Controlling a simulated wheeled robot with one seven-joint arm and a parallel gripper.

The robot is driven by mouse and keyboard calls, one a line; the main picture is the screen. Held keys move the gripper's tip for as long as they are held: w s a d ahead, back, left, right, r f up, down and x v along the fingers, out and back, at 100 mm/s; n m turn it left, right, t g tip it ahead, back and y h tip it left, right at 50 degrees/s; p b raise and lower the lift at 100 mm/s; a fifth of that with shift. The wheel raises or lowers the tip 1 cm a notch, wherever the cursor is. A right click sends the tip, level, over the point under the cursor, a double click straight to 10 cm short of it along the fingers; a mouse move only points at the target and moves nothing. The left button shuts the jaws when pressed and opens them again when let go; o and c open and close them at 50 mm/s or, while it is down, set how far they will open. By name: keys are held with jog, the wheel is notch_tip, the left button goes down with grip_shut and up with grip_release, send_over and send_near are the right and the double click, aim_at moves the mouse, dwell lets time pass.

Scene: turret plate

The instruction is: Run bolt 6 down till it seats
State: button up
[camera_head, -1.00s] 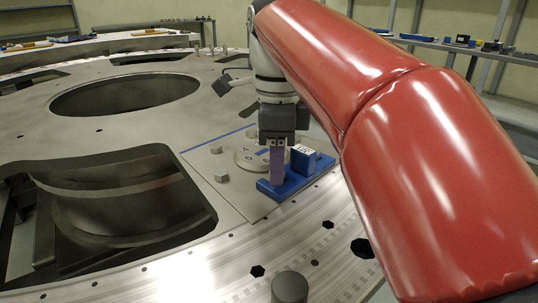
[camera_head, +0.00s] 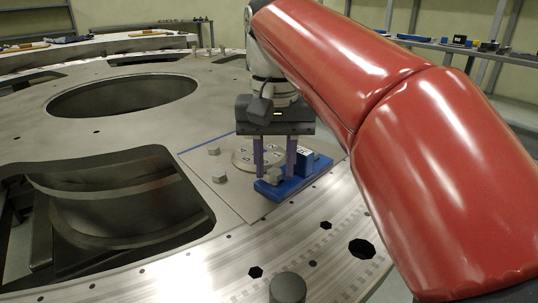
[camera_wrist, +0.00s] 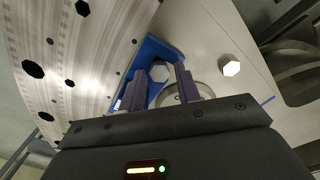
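A grey hex bolt head (camera_head: 273,175) stands at the blue fixture (camera_head: 287,190) on the flat plate; no number is readable on it. It also shows in the wrist view (camera_wrist: 159,71). My gripper (camera_head: 275,172) points down over it with two purple fingers spread. In the wrist view the bolt head lies between the fingertips (camera_wrist: 160,75), with a visible gap on at least one side. How far the bolt sits above its seat cannot be told. Two other bolts (camera_head: 219,177), (camera_head: 214,149) stand on the plate to the left.
A round labelled disc (camera_head: 243,157) lies just behind the fingers. A blue block with a white label (camera_head: 305,160) rises right of them. Large openings (camera_head: 120,215) in the metal ring lie left. A grey post (camera_head: 288,288) stands in front.

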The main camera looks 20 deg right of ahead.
jog(key=n, duration=0.7)
jog(key=shift+n, duration=0.4)
jog(key=n, duration=0.6)
jog(key=shift+n, duration=0.4)
jog(key=shift+c, duration=0.3)
